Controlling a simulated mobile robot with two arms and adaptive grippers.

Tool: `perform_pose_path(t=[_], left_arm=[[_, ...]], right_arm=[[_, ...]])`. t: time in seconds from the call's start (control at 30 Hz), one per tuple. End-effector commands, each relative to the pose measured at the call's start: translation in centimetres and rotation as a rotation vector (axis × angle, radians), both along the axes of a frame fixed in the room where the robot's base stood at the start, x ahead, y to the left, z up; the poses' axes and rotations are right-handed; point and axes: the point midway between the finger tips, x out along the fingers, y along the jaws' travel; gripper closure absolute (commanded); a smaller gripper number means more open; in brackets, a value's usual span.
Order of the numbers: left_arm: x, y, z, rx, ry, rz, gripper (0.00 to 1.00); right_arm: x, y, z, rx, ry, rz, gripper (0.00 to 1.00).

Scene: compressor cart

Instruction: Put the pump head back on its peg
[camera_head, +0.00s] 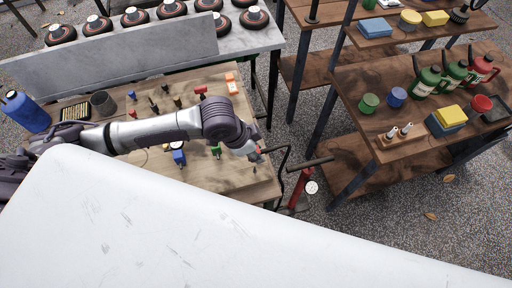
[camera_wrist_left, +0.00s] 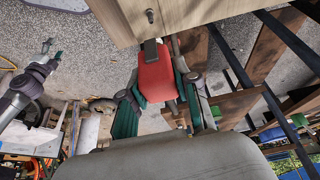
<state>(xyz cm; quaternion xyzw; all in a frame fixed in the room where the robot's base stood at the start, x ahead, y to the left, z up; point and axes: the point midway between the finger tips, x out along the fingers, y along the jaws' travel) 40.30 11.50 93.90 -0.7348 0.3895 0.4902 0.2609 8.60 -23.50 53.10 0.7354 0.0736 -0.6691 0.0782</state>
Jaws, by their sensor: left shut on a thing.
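My left gripper (camera_wrist_left: 158,105) is shut on a red block-shaped piece with a dark top, which I take to be the pump head (camera_wrist_left: 154,76). Its green-padded fingers lie on either side of it. My right gripper (camera_wrist_left: 50,52) is small at the left of the wrist view.
The wooden workbench (camera_head: 235,188) carries several small tools, a blue bottle (camera_head: 24,111) and a dark cup (camera_head: 103,102). The pump's T-handle stands to the right. A shelf table (camera_head: 350,105) with cans and bottles stands farther right. A large white surface (camera_head: 190,225) hides the foreground.

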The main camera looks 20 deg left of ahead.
Motion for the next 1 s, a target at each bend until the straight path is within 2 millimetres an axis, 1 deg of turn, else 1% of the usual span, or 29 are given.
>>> perform_pose_path(t=[0.03, 0.1, 0.3, 0.43, 0.6, 1.0], left_arm=[[0.0, 0.0, -0.9, 0.0, 0.002, 0.001, 1.0], [0.0, 0.0, -1.6, 0.0, 0.002, 0.001, 1.0], [0.0, 0.0, -3.6, 0.001, 0.001, 0.0, 1.0], [0.0, 0.0, -4.5, 0.0, 0.0, 0.0, 1.0], [0.0, 0.0, -5.0, -0.001, 0.001, 0.0, 1.0], [0.0, 0.0, -5.0, -0.001, -0.001, -0.001, 1.0]], right_arm=[[-0.1, 0.0, -0.6, 0.0, 0.001, 0.0, 0.4], [-0.2, 0.0, -0.9, 0.001, 0.002, 0.0, 0.4], [-0.2, 0.0, -1.9, 0.0, 0.003, 0.0, 0.4], [-0.1, 0.0, -2.3, 0.001, 0.002, 0.0, 0.4], [-0.1, 0.0, -2.5, 0.001, 0.002, 0.0, 0.4], [-0.1, 0.0, -2.4, 0.001, 0.001, 0.0, 0.4]])
